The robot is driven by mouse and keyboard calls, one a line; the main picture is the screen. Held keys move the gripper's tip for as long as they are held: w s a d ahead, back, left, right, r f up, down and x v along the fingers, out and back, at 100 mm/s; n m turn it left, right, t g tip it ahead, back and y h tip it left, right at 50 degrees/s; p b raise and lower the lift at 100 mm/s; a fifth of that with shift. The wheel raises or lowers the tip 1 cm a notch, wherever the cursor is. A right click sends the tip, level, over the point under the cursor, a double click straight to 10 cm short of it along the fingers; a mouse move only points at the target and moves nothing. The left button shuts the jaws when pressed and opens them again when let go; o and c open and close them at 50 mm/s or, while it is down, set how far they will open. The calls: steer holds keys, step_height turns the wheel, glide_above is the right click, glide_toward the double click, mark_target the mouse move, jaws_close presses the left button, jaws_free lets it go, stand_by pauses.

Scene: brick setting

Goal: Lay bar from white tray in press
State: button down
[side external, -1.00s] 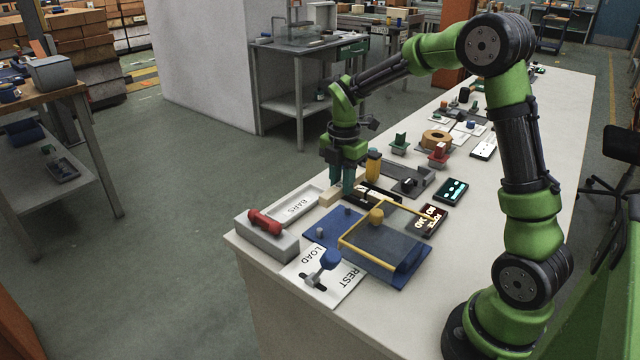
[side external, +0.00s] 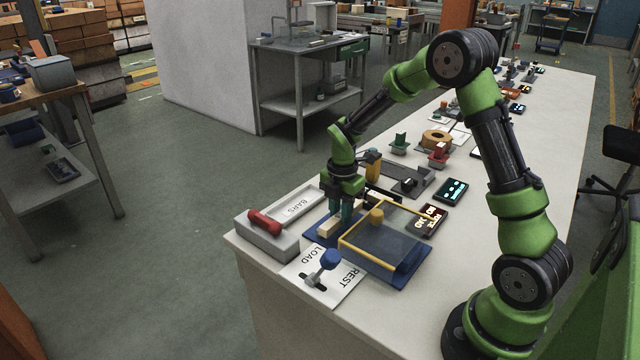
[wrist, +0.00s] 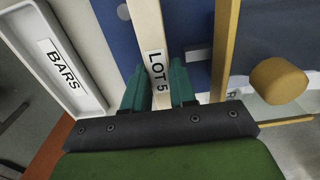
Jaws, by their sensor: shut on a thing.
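My gripper (side external: 342,212) is shut on a pale bar (side external: 328,228) with a "LOT 5" label, which also shows between the teal fingers in the wrist view (wrist: 147,28). The bar is over the left part of the press's blue base (side external: 312,239); I cannot tell whether it touches it. The white tray (wrist: 98,98), labelled "BARS", lies to the left, and its visible part holds no bar. The press has a clear guard with a yellow frame (side external: 367,260) and a yellow knob (side external: 377,215), right beside the gripper.
A grey block with a red handle (side external: 265,223) stands at the table's left corner. In front is a "LOAD / REST" card (side external: 346,290) with a blue-knobbed lever (side external: 330,259). A dark lit display (side external: 432,216) stands right of the press. Other fixtures fill the table behind.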

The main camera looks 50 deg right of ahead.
steer(key=shift+f, duration=0.45)
steer(key=c, duration=0.9)
jaws_free()
step_height(320, 180, up, 13)
steer(key=shift+s+a+r+m+t+y, duration=0.35)
steer(key=shift+s+a+r+m+t, duration=1)
steer(key=shift+s+a+m, duration=1.4)
steer(key=shift+s+a+r+m+t+y, duration=0.3)
steer(key=shift+s+a+r+m+t, duration=1.05)
steer(key=shift+s+m, duration=2.4)
steer(key=shift+s+a+r+m+t+y, duration=0.35)
steer(key=shift+s+a+r+m+t, duration=0.55)
steer(key=shift+s+a+r+m, duration=2.45)
steer(key=w+f, duration=0.1)
steer(key=w+d+f+m, duration=0.1)
steer(key=f+m, duration=0.1)
steer(key=shift+w+d+f, duration=0.1)
steer(key=shift+w+d, duration=0.2)
steer(key=shift+w, duration=0.1)
